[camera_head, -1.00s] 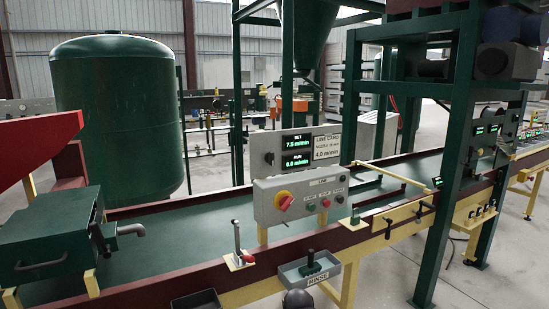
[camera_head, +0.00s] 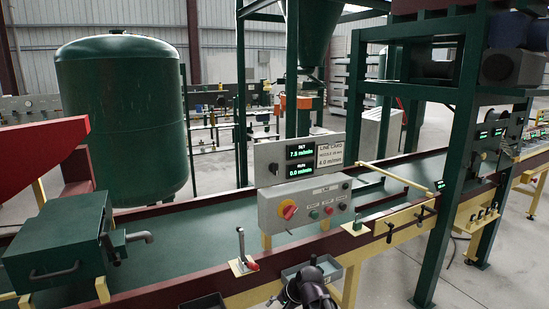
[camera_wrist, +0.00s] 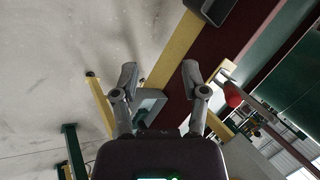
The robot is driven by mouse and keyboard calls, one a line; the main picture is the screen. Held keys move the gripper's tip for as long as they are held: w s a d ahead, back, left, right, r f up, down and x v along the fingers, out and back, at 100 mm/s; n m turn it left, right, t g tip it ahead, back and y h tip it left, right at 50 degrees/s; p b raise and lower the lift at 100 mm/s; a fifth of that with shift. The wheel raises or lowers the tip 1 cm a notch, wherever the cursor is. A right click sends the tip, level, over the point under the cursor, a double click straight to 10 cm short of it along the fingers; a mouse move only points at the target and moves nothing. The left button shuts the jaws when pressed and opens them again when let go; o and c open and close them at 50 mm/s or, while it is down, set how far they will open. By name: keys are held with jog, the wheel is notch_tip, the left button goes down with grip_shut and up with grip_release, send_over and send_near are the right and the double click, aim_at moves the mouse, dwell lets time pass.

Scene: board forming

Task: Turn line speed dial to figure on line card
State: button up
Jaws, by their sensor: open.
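The grey control box (camera_head: 285,211) stands upright at the near side of the line, with a red-and-yellow knob (camera_head: 288,209), coloured buttons and small dark controls on its face. I cannot tell for sure which control is the speed dial. Above it the display (camera_head: 299,160) reads SET 7.5 m/min and RUN 0.0 m/min. The line card (camera_head: 330,154) beside it shows 4.0 m/min. My gripper (camera_head: 310,268) is below and in front of the box, apart from it. In the wrist view my gripper (camera_wrist: 160,70) is open and empty; the control face does not show there.
A lever with a red grip (camera_head: 252,266) stands left of the gripper on the line's edge. My arm partly hides the grey rinse tray (camera_head: 291,272). A yellow bar (camera_head: 388,176) slants across the line at right, near a green post (camera_head: 449,190). Open floor lies in front.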

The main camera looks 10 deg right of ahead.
jog(key=w+r+m+t+y+p, duration=0.35)
jog(key=w+r+m+p, duration=0.35)
jog(key=r, duration=0.5)
jog(key=w+d+r+m+t+p, duration=0.3)
jog(key=w+r+m, duration=0.3)
jog(key=r, duration=0.2)
jog(key=w+d+r+m+t+p, duration=0.2)
jog(key=w+r+m+t+p, duration=0.1)
jog(key=w+r+m+t, duration=0.25)
jog(key=m+t+h+p, duration=0.1)
jog(key=m+h+p, duration=0.15)
jog(key=m, duration=0.45)
send_near(277, 168)
jog(key=s, duration=0.3)
jog(key=shift+w+d, duration=0.15)
jog(key=shift+d, duration=0.15)
jog(key=shift+w, duration=0.1)
jog(key=x, duration=1.3)
jog(key=shift+w+f, duration=0.1)
jog(key=shift+w, duration=0.3)
grip_shut()
